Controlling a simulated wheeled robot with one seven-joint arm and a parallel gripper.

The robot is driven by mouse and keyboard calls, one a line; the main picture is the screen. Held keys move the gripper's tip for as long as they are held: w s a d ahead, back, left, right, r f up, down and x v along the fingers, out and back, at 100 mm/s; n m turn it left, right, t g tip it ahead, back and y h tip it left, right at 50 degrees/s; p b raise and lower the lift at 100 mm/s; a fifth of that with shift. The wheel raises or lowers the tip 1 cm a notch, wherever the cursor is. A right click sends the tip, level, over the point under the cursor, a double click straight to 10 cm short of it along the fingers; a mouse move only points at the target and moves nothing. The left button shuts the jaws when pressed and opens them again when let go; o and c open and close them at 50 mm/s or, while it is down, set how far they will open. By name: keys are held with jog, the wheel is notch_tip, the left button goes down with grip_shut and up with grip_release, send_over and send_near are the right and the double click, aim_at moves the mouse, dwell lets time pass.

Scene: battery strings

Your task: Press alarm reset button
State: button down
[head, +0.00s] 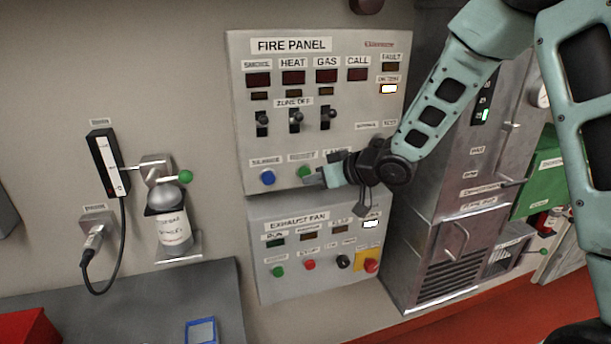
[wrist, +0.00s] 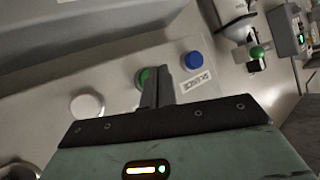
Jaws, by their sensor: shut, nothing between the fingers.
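The fire panel (head: 345,150) is a grey wall box with labelled lamps, switches and a bottom row of buttons. The green button (head: 304,172) sits under a label that seems to read RESET. It also shows in the wrist view (wrist: 142,76), partly hidden behind my fingers. My gripper (head: 314,180) is shut and empty, its fingertips right at the green button. In the wrist view my closed fingers (wrist: 158,84) overlap the button's right side; I cannot tell whether they touch it. The blue silence button (head: 267,177) is just left of the green one in the head view.
A white button (wrist: 87,106) lies on the green button's other side; my gripper hides it in the head view. The exhaust fan panel (head: 290,248) is below. A bottle in a wall holder (head: 172,225) is at left, and a metal cabinet (head: 455,235) stands at right.

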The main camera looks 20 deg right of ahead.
jog(key=shift+s, duration=0.1)
jog(key=shift+s+b, duration=0.4)
jog(key=shift+s, duration=2.05)
jog(key=s+a+f+n+g+h+b, duration=0.1)
jog(key=s+a+f+g+h+b, duration=0.1)
jog(key=s, duration=0.8)
jog(key=s+a+f+n+g+h+b, duration=0.1)
jog(key=s+a+f+g+h+b, duration=0.1)
jog(key=s, duration=0.9)
jog(key=s+a+f+n+g+h+b, duration=0.1)
jog(key=s+g, duration=0.4)
jog(key=s, duration=0.5)
jog(key=shift+s+a+f+g+h+b, duration=0.25)
jog(key=shift+a+f+g+h+b, duration=0.15)
jog(key=shift+a+f+h+b, duration=0.6)
jog(key=shift+r, duration=0.1)
